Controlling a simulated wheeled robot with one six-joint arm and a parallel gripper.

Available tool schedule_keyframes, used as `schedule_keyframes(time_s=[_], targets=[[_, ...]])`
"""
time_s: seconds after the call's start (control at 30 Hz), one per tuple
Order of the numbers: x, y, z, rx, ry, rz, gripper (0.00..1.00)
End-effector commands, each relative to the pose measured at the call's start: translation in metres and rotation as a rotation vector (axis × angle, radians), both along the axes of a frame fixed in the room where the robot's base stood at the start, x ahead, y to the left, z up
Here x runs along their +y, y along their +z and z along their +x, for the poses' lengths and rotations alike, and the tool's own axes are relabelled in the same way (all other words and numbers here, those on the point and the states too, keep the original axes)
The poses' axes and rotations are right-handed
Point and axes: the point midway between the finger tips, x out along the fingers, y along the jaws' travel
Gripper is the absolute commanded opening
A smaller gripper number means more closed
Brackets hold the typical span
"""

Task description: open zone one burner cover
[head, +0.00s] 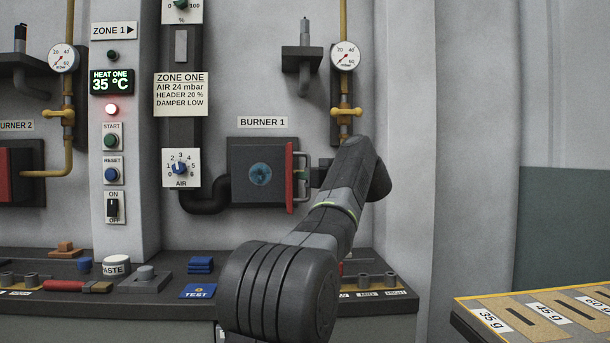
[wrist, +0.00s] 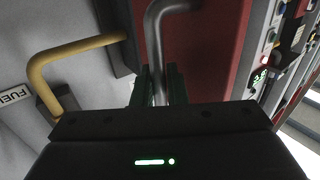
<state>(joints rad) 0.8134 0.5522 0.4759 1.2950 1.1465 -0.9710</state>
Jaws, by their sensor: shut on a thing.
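The zone one burner (head: 258,172) is a dark square plate under the BURNER 1 label, with a round blue port showing in its middle. Its red cover (head: 290,178) stands swung out from the plate, seen nearly edge-on at the right side. In the wrist view the red cover (wrist: 210,50) fills the upper middle, with a bent grey metal handle (wrist: 158,35) on it. My gripper (wrist: 155,85) is shut on this handle. In the head view my gripper (head: 304,176) is at the cover's right side, partly hidden by my arm.
A yellow fuel pipe (wrist: 75,48) runs close to my gripper. A gauge (head: 345,56) and yellow valve (head: 346,112) are above my arm. The bench below holds a paste pot (head: 116,266), blue blocks (head: 200,265) and a TEST pad (head: 198,291). A weight tray (head: 500,318) is at lower right.

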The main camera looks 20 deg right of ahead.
Motion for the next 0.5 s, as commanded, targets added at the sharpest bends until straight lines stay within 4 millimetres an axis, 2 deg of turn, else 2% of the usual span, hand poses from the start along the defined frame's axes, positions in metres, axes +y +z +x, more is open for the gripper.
schedule_keyframes(time_s=[0.3, 0.33, 0.4, 0.5], targets=[[-0.0013, -0.0025, -0.0003, 0.004, 0.0, 0.002, 0.0], [-0.0013, -0.0025, -0.0003, 0.004, 0.0, 0.002, 0.14], [-0.0013, -0.0024, -0.0003, 0.004, 0.0, 0.002, 0.28], [-0.0011, -0.0018, -0.0002, 0.002, 0.0, 0.001, 0.3]])
